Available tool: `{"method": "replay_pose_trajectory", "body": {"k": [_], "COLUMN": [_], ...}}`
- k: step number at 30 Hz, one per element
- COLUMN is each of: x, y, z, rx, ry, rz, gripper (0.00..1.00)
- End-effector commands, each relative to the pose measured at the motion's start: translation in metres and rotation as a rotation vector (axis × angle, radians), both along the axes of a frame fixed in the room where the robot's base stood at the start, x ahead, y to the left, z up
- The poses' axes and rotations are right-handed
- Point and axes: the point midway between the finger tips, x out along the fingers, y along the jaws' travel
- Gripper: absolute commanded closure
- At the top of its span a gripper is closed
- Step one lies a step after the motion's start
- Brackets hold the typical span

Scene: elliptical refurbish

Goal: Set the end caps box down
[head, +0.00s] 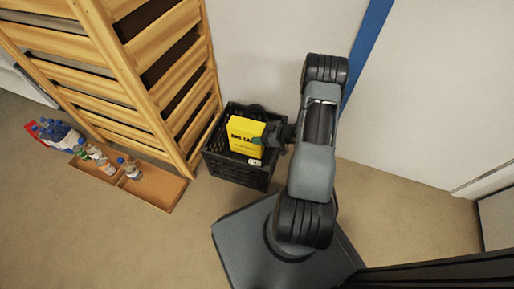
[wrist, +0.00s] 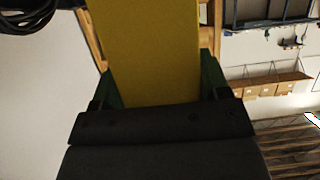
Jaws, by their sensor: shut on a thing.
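The end caps box (head: 245,135) is yellow with dark lettering. In the head view it is upright at the black crate (head: 238,170), with its lower part at or inside the crate's opening; I cannot tell whether it touches the bottom. My gripper (head: 268,137) is shut on the box from its right side. In the wrist view the yellow box (wrist: 148,50) fills the middle, between the two green fingers of my gripper (wrist: 160,85). The crate's inside is mostly hidden by the box.
A wooden slatted rack (head: 150,75) stands close left of the crate. A white wall is behind. Open floor lies in front.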

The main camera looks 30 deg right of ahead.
Motion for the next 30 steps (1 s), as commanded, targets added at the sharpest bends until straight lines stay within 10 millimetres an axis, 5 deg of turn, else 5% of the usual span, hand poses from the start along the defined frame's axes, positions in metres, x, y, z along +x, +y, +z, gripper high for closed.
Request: {"method": "replay_pose_trajectory", "body": {"k": [3, 16, 30], "x": [0.0, 0.0, 0.0], "y": [0.0, 0.0, 0.0], "z": [-0.025, -0.067, -0.073], "rx": [0.001, 0.0, 0.0], "ry": [0.0, -0.001, -0.002], "rz": [0.0, -0.001, -0.001], "gripper": [0.86, 0.86, 0.86]}}
